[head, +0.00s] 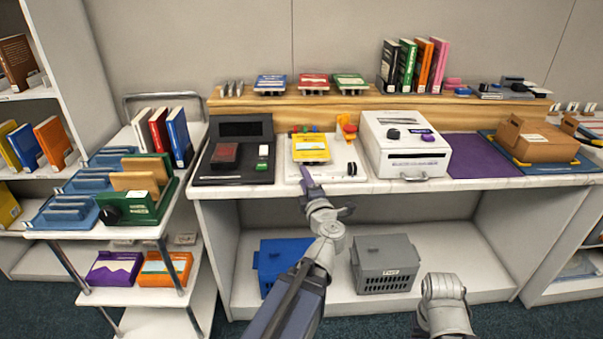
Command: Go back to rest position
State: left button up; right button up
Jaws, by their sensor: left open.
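My left gripper (309,183) is open at the front edge of the white counter (375,187). Its tip lies in front of a white tray (338,172) that carries a yellow item (311,149). Whether the fingers touch the tray, I cannot tell. The fingers look empty. My left arm reaches up from the bottom middle. A grey link of my right arm shows at the bottom right of centre, low in front of the shelf. My right gripper cannot be made out.
The counter also holds a black tray (207,178), a white box (386,156) and a brown box (537,137). Blue (281,256) and grey (385,262) crates stand on the lower shelf. A loaded trolley (130,232) is at left. Books (407,62) stand on the wooden riser.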

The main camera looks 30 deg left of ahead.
pick_arm(q)
jog(key=shift+s+d, duration=0.15)
jog(key=shift+s, duration=0.05)
dwell(0.4)
